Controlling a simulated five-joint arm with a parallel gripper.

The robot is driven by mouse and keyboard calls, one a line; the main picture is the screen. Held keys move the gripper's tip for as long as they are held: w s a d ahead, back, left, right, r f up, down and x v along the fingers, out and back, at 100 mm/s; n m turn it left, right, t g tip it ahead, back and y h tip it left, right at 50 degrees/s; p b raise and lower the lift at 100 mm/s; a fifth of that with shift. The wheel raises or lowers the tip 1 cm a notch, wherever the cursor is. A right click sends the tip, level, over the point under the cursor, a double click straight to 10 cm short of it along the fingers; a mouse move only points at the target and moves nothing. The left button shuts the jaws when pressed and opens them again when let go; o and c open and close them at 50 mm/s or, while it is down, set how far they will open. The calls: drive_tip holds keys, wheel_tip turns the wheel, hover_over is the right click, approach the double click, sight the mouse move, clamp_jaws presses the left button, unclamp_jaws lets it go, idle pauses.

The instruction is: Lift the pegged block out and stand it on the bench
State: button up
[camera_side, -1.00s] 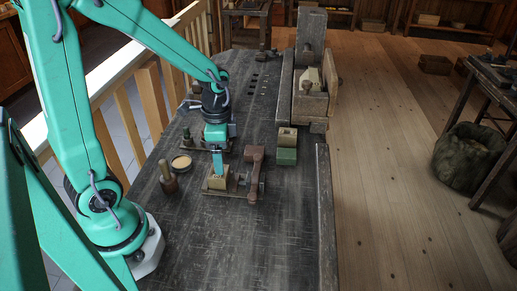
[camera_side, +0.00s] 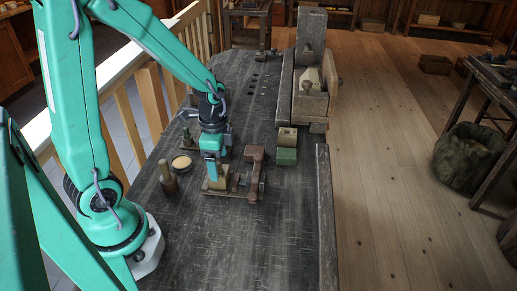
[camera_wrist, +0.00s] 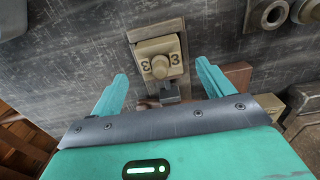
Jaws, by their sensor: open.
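The pegged block (camera_wrist: 158,47) is pale, with a round peg on top and a "3"-like mark on each side of the peg. It sits in a wooden holder (camera_wrist: 134,36) on the dark bench. In the side view the block (camera_side: 219,184) shows pale below my gripper, partly hidden by it. My gripper (camera_wrist: 163,88) is open and empty. In the wrist view its fingers are to the left and right, below the block in the picture. From the side my gripper (camera_side: 211,168) hangs low over the block; I cannot tell whether it touches.
A brown wooden clamp-like piece (camera_side: 254,170) stands just right of the block. A green block with a pale top (camera_side: 286,148) is further right. A wooden dowel (camera_side: 168,178) and a round dish (camera_side: 181,162) are left. The bench front (camera_side: 250,245) is clear.

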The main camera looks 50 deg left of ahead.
sight(219, 169)
drive_tip(key=shift+f, duration=0.15)
drive_tip(key=shift+a+f, duration=0.1)
drive_tip(key=shift+f, duration=2.35)
drive_tip(key=c, duration=1.1)
drive_tip(key=shift+r, duration=0.25)
drive_tip(key=shift+r, duration=1.95)
drive_tip(key=s+d+r, duration=0.1)
drive_tip(key=d+r, duration=0.1)
drive_tip(key=d, duration=0.1)
drive_tip(key=s+d+r, duration=0.2)
drive_tip(key=d, duration=0.2)
drive_tip(key=s+d+r, duration=0.1)
drive_tip(key=d+r, duration=0.1)
drive_tip(key=d, duration=0.2)
drive_tip(key=shift+s+r, duration=0.15)
drive_tip(key=shift+r, duration=0.2)
drive_tip(key=shift+a, duration=0.1)
